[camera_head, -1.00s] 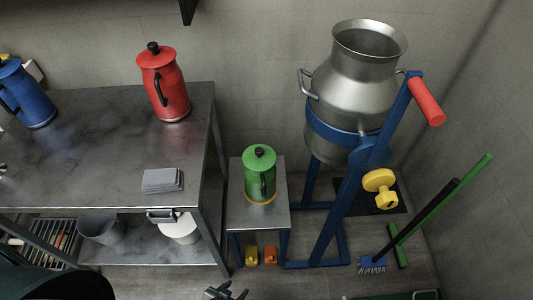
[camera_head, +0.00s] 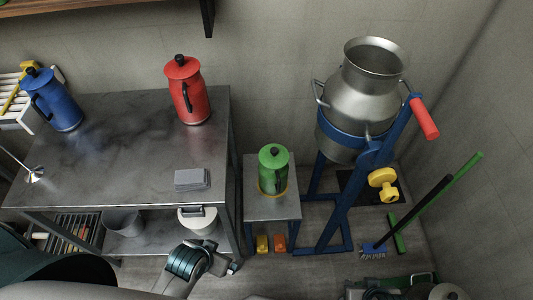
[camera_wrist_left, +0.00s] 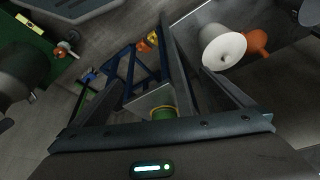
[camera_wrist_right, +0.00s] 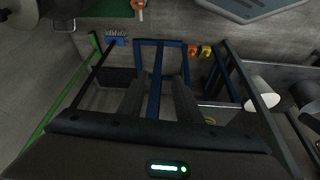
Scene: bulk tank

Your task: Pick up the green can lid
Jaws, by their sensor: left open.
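The green can lid (camera_head: 273,151), with a black knob, sits on top of the green can (camera_head: 272,180). The can stands upright on a small metal table (camera_head: 272,208), in a yellow ring. My left gripper (camera_head: 226,266) is open and empty, low in the head view, to the left of and below the small table. In the left wrist view, part of the green can (camera_wrist_left: 163,114) shows between the fingers, partly hidden by the gripper body. My right gripper (camera_wrist_right: 158,85) shows two fingers apart with nothing held between them; in the right wrist view the can is mostly hidden.
A steel table (camera_head: 120,160) at the left holds a red can (camera_head: 188,95), a blue can (camera_head: 60,105) and grey cloths (camera_head: 192,179). A large metal churn (camera_head: 362,100) on a blue stand (camera_head: 340,215) is right of the small table. A brush (camera_head: 374,250) leans at the right.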

